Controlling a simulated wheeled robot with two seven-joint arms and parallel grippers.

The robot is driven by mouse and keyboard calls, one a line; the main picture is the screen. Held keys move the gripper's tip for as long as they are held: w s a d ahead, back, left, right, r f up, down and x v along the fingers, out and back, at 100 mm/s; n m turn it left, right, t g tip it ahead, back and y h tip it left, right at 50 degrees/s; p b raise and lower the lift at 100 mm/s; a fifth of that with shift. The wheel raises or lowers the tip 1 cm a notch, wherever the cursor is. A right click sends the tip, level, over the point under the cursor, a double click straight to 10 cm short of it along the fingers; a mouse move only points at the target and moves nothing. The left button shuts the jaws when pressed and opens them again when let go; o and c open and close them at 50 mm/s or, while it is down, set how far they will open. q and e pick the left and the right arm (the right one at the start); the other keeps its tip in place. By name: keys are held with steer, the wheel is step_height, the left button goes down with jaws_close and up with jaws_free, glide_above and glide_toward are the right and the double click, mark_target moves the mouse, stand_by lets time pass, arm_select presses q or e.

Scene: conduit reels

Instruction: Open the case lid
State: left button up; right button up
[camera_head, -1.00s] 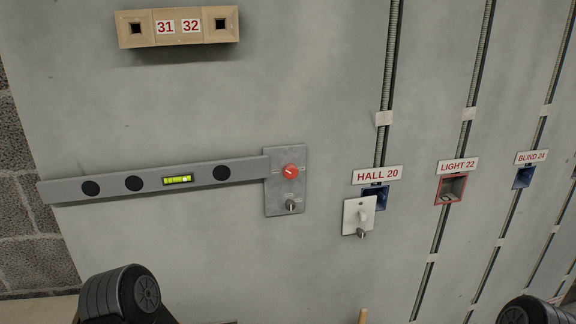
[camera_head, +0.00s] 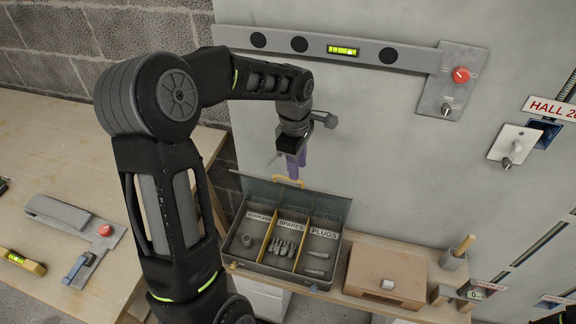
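The grey case (camera_head: 230,249) stands on the bench against the wall, its lid (camera_head: 327,206) raised and leaning back. The inside shows compartments, with labels reading SPARES and PLUGS and another too small to read surely. Small grey parts lie in them. A yellow handle (camera_head: 288,181) shows at the lid's upper edge. My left gripper (camera_head: 296,170), with purple fingers, points down just above this handle. I cannot tell whether it touches the handle or how far its fingers are apart. My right gripper is not in view.
A brown box (camera_head: 385,268) with a pale knob stands right of the case, then a grey cup (camera_head: 453,260) with a wooden handle in it. The wall carries a level (camera_head: 300,44) and a red-button plate (camera_head: 452,80). A wooden table (camera_head: 62,150) with tools is at left.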

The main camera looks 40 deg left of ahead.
arm_select(q)
steer(key=a+r, duration=0.1)
steer(key=r+n, duration=0.1)
steer(key=a+r+n, duration=0.1)
steer(key=shift+s+a+r+y, duration=0.3)
steer(key=shift+a, duration=0.05)
steer(key=shift+f, duration=0.1)
steer(key=shift+w+f+p, duration=0.1)
steer(key=shift+f+p, duration=0.7)
steer(key=shift+f, duration=3.1)
steer(key=shift+c, duration=0.4)
jaws_close()
